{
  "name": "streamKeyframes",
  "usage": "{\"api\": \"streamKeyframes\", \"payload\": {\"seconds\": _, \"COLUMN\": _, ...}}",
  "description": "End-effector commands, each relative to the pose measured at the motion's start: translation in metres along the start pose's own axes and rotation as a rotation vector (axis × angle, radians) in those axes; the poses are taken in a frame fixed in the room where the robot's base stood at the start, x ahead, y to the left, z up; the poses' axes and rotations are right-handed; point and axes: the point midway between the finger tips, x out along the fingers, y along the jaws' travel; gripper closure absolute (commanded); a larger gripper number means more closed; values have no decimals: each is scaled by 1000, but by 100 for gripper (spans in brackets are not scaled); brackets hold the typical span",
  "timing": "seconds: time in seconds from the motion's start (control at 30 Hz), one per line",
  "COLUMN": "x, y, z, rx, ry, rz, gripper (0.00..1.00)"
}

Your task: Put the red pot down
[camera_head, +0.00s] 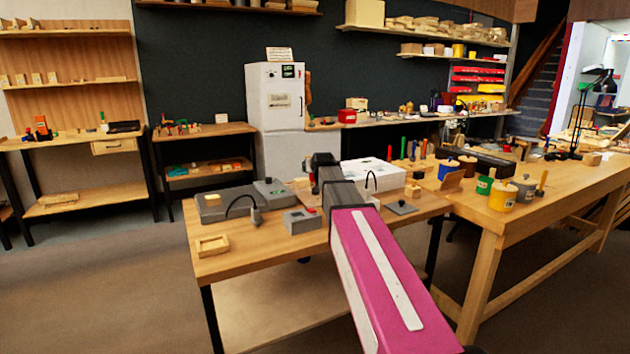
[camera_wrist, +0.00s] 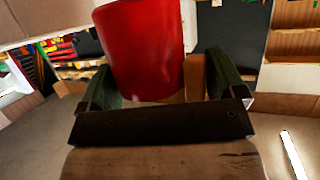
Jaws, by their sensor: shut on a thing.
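The red pot (camera_wrist: 145,45) fills the upper middle of the wrist view, with its top end cut off by the frame's edge. My gripper (camera_wrist: 162,82) has its two dark green fingers on either side of the pot and is shut on it. In the head view, the dark end of my arm reaches over the front wooden bench (camera_head: 235,262). There my gripper's fingers and the pot are hidden behind the arm. I cannot tell the gap between the pot and the bench.
A white box (camera_head: 383,178) stands behind. The right bench (camera_head: 560,187) carries yellow (camera_head: 502,197), green and grey pots.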

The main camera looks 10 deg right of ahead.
Motion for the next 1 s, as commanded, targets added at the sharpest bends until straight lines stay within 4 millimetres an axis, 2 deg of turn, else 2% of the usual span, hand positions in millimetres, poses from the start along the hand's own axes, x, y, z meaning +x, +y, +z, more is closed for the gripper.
{"api": "streamKeyframes", "payload": {"seconds": 0.03, "x": -6, "y": -2, "z": 7, "rx": 0, "ry": 0, "rz": 0, "gripper": 36}}
{"api": "streamKeyframes", "payload": {"seconds": 0.13, "x": -7, "y": -3, "z": 11, "rx": 0, "ry": 0, "rz": 0, "gripper": 36}}
{"api": "streamKeyframes", "payload": {"seconds": 0.5, "x": 8, "y": -3, "z": 46, "rx": 0, "ry": 0, "rz": 0, "gripper": 36}}
{"api": "streamKeyframes", "payload": {"seconds": 1.0, "x": 11, "y": -3, "z": 52, "rx": 0, "ry": 0, "rz": 0, "gripper": 36}}
